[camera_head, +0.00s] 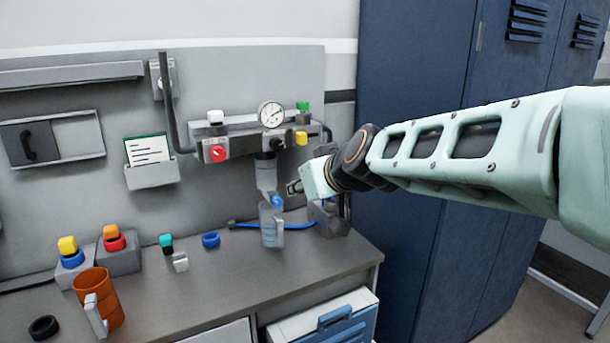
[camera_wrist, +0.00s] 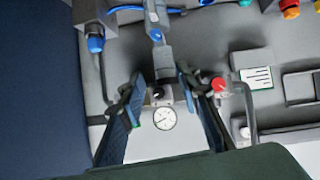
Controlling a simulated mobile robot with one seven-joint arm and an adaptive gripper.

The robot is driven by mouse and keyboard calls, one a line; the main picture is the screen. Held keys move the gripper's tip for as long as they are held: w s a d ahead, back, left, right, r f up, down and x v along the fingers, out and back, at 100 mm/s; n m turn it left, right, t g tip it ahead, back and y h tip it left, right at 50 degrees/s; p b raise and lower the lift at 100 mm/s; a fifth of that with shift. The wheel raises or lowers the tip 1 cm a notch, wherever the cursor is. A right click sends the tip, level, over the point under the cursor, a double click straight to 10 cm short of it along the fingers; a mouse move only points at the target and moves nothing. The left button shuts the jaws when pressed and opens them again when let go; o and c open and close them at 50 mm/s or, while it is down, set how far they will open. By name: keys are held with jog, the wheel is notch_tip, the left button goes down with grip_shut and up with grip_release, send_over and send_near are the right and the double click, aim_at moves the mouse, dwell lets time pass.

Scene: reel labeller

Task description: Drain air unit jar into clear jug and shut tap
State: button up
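The air unit (camera_head: 245,138) is on the back panel, with a round gauge (camera_head: 272,114) and a grey jar (camera_head: 266,174) hanging below. A blue tap (camera_head: 277,202) is at the jar's foot; the wrist view shows it too (camera_wrist: 156,36). The clear jug (camera_head: 269,228) stands on the bench under the tap, handle to the right. I cannot tell its liquid level or the tap's setting. My gripper (camera_head: 293,187) is just right of the jar, above the tap's height. In the wrist view its fingers (camera_wrist: 162,84) are apart, with nothing visibly held between them.
A blue hose (camera_head: 245,225) runs behind the jug toward a dark box (camera_head: 331,218) at right. An orange mug (camera_head: 98,299), a blue ring (camera_head: 211,240) and small coloured-topped blocks (camera_head: 113,240) are left. Blue lockers (camera_head: 400,180) border the right. The front middle of the bench is clear.

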jog(key=shift+s+d+r+m+g+p, duration=0.15)
jog(key=shift+s+d+g+p, duration=0.1)
jog(key=shift+s+d, duration=0.3)
jog(key=shift+s+d+r+m+g+p, duration=0.15)
jog(key=shift+s+d+p, duration=0.15)
jog(key=shift+s, duration=0.4)
